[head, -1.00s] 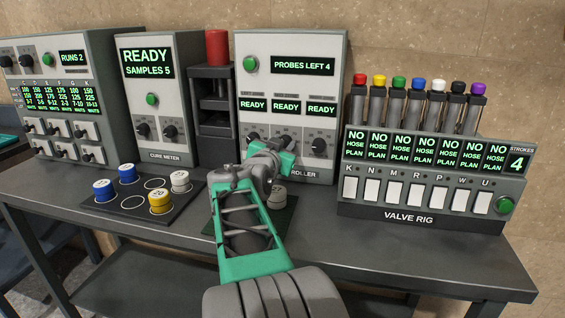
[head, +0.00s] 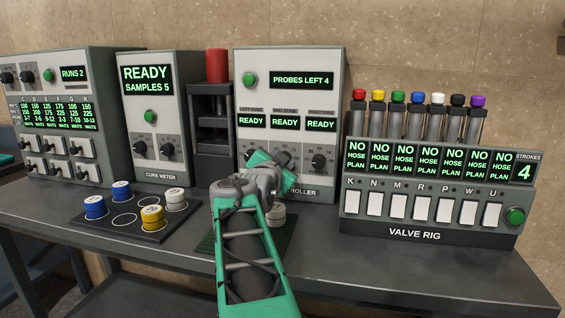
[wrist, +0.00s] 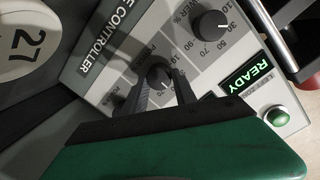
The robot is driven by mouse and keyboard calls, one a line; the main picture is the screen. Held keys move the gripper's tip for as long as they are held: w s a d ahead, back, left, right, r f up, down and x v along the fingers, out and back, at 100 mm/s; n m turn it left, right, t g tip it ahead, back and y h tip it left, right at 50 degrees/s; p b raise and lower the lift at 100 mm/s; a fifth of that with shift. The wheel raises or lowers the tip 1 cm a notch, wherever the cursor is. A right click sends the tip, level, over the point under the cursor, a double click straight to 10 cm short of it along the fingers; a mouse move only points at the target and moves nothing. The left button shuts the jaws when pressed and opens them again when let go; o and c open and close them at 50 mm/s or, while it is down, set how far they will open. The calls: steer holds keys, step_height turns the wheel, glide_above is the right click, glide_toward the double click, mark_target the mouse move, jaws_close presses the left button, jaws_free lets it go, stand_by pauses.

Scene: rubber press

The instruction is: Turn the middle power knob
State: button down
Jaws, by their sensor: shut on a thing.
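The controller (head: 335,100) is a grey box with three READY displays and a row of black power knobs. The middle power knob (wrist: 159,76) shows between my gripper's fingers (wrist: 164,90) in the wrist view, with a white pointer mark. My gripper is shut on it. In the head view my gripper (head: 281,160) is at the panel and hides this knob. The left knob (wrist: 210,24) stands free beside it, next to the left READY display (wrist: 250,83). The right knob (head: 318,161) is clear in the head view.
A white puck (head: 275,214) marked 27 in the wrist view (wrist: 20,42) sits below the controller on a dark mat. A press with a red top (head: 217,66) stands to the left. The valve rig (head: 430,205) stands to the right. Cups stand on a black tray (head: 125,220).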

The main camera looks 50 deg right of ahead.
steer(key=c, duration=1)
jaws_free()
steer(key=v, duration=0.7)
steer(key=shift+r, duration=0.1)
steer(key=shift+s+a, duration=0.2)
steer(key=shift+a, duration=0.2)
